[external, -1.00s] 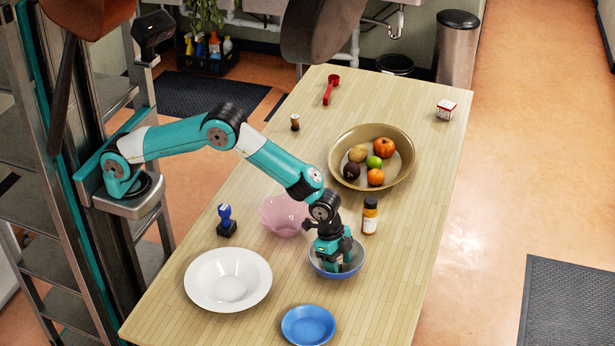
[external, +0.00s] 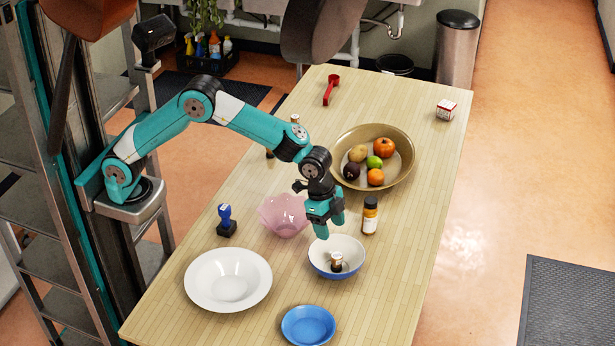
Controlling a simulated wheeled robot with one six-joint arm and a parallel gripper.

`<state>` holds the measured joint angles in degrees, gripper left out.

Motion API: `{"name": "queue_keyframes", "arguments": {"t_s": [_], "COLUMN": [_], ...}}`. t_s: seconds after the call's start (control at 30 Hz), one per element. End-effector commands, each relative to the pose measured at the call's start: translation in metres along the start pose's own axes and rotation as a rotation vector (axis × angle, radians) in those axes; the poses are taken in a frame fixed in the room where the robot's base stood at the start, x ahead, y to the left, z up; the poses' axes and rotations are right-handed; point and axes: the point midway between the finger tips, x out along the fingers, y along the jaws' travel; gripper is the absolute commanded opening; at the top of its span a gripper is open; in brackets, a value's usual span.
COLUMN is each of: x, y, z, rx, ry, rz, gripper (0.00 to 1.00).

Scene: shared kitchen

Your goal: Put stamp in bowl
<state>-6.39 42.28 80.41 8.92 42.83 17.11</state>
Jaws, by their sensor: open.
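A blue-and-white bowl (external: 349,245) stands on the table at the front right. A small brown-and-dark object (external: 336,263), which looks like a stamp or small bottle, is inside it. My gripper (external: 324,230) is open and empty, pointing down above the bowl's back left edge, apart from the object. A blue-handled stamp (external: 226,221) with a dark base stands upright on the table, left of the pink bowl (external: 283,216).
A white plate (external: 200,282) and a blue dish (external: 308,326) lie at the front. An amber bottle (external: 370,215) stands close right of my gripper. A tan fruit bowl (external: 405,172) is behind it. The table's right side is mostly clear.

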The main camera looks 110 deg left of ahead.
Motion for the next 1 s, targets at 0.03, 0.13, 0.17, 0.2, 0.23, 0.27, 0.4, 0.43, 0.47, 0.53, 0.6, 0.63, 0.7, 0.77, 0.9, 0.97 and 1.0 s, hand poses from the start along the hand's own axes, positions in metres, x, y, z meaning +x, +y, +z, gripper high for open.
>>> {"name": "queue_keyframes", "arguments": {"t_s": [0.03,0.13,0.17,0.2,0.23,0.27,0.4,0.43,0.47,0.53,0.6,0.63,0.7,0.77,0.9,0.97,1.0], "x": [-0.006,-0.027,-0.037,-0.052,-0.064,-0.078,-0.137,-0.147,-0.157,-0.174,-0.187,-0.190,-0.196,-0.199,-0.202,-0.202,-0.202], "y": [-0.001,-0.005,-0.007,-0.011,-0.013,-0.015,-0.017,-0.015,-0.014,-0.007,0.000,0.004,0.011,0.015,0.019,0.020,0.020], "z": [0.002,0.016,0.025,0.040,0.054,0.070,0.164,0.187,0.209,0.259,0.303,0.320,0.351,0.370,0.390,0.392,0.391], "rx": [-0.006,-0.054,-0.081,-0.124,-0.163,-0.206,-0.428,-0.475,-0.520,-0.618,-0.701,-0.732,-0.788,-0.823,-0.859,-0.861,-0.861], "ry": [0.000,-0.010,-0.016,-0.025,-0.034,-0.043,-0.093,-0.102,-0.113,-0.134,-0.152,-0.158,-0.171,-0.179,-0.187,-0.189,-0.189], "rz": [-0.004,-0.029,-0.042,-0.064,-0.085,-0.108,-0.229,-0.256,-0.283,-0.342,-0.394,-0.413,-0.451,-0.475,-0.500,-0.501,-0.501], "gripper": [0.58,0.58,0.58,0.58,0.58,0.58,0.58,0.58,0.58,0.58,0.58,0.58,0.58,0.58,0.58,0.58,0.58]}}
